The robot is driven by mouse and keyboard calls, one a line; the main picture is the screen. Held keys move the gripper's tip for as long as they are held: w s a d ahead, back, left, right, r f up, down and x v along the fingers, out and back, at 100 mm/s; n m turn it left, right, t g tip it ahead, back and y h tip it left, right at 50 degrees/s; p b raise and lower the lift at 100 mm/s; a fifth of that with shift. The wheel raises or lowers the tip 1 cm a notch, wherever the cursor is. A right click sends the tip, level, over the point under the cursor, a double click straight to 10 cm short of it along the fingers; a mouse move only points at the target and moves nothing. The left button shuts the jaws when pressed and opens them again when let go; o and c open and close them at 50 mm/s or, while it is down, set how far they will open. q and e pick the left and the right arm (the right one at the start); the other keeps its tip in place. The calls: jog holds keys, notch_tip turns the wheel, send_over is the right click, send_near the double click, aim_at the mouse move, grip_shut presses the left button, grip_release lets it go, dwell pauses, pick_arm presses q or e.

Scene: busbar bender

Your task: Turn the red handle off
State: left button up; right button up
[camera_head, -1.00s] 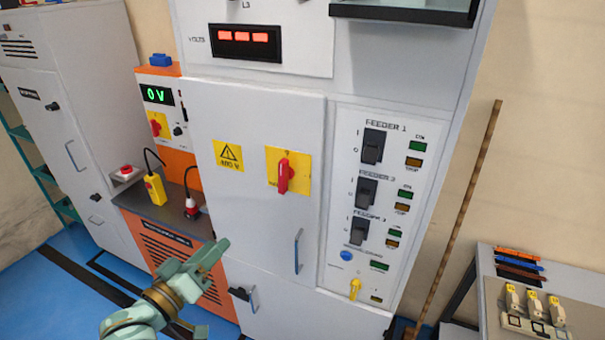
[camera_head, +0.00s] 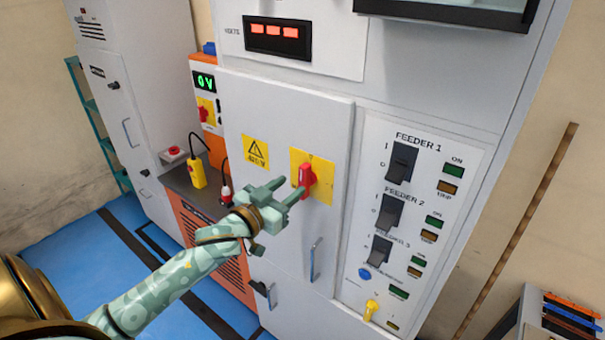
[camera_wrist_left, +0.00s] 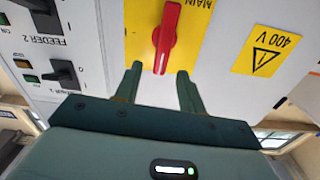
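The red handle (camera_head: 306,178) sits on a yellow plate (camera_head: 325,163) on the grey cabinet door. In the head view it stands roughly upright. The handle also shows in the left wrist view (camera_wrist_left: 167,38), lying just beyond the fingertips and in line with the gap between them. My left gripper (camera_head: 289,187) is open and empty, close in front of the handle's lower end. I cannot tell whether a finger touches the handle. My right gripper is not in view.
A door handle (camera_head: 315,260) stands out below the plate. To the right are feeder switches (camera_head: 402,162) and a yellow knob (camera_head: 371,309). An orange unit with a yellow tester (camera_head: 197,172) stands to the left. A 400 V label (camera_head: 255,152) is beside the plate.

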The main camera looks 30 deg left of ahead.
aim_at(300, 176)
pick_arm(q)
jog(key=w, duration=0.4)
jog(key=shift+w+r, duration=0.1)
jog(key=shift+w, duration=0.05)
jog(key=shift+w+d, duration=0.15)
jog(key=shift+w, duration=0.5)
jog(key=shift+s, duration=0.1)
grip_shut()
jog(key=shift+r+n+p, duration=0.1)
jog(key=shift+n+p, duration=0.4)
jog(key=shift+p, duration=0.7)
grip_release()
